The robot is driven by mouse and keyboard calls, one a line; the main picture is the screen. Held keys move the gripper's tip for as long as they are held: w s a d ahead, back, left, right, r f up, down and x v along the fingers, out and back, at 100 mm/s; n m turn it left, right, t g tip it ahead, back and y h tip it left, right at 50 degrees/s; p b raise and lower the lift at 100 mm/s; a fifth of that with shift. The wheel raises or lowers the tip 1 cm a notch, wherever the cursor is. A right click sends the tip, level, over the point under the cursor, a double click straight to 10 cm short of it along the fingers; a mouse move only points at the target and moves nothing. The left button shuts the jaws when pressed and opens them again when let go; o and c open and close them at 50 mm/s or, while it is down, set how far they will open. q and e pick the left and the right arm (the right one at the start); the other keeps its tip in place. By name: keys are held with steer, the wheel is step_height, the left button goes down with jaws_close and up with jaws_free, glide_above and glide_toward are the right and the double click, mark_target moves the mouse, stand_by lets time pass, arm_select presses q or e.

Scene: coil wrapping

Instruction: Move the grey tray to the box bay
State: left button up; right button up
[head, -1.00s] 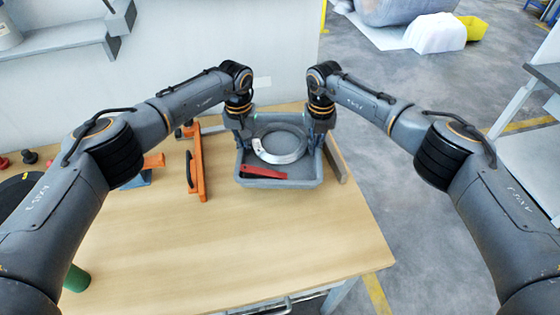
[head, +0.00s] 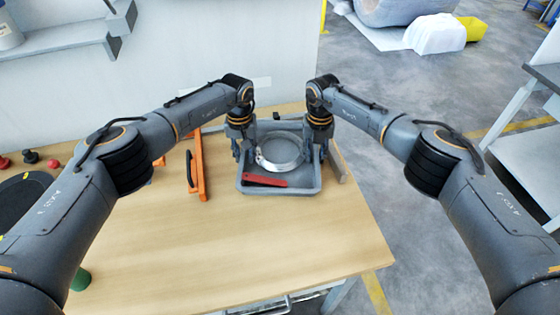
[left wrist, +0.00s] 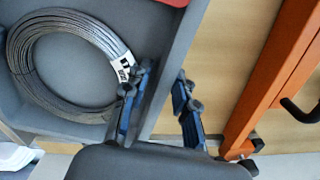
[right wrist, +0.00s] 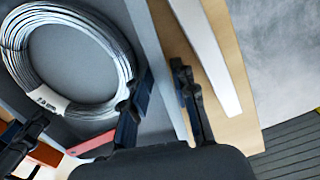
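The grey tray (head: 312,183) is at the back right of the wooden table. It holds a ring-shaped wire coil (head: 297,160) with a white label and a red strip (head: 265,181) near its front wall. My left gripper (head: 242,150) straddles the tray's left wall, one finger inside and one outside, close against the rim (left wrist: 168,75). My right gripper (head: 318,150) straddles the right wall the same way (right wrist: 160,75). I cannot tell whether the tray's base touches the table. No box bay can be made out.
An orange frame-like tool (head: 197,165) lies just left of the tray. A grey bar (head: 338,162) lies close on its right, near the table's right edge. A green cylinder (head: 80,280) stands front left. The table's front middle (head: 230,240) is clear. Grey shelving (head: 530,150) stands right.

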steer(key=shift+a, duration=0.1)
arm_select(q)
step_height(320, 180, up, 8)
steer(key=shift+f, duration=0.25)
steer(key=shift+r, duration=0.2)
arm_select(e)
steer(key=shift+r, duration=0.15)
step_height(320, 180, up, 12)
stand_by(0.3)
stand_by(0.4)
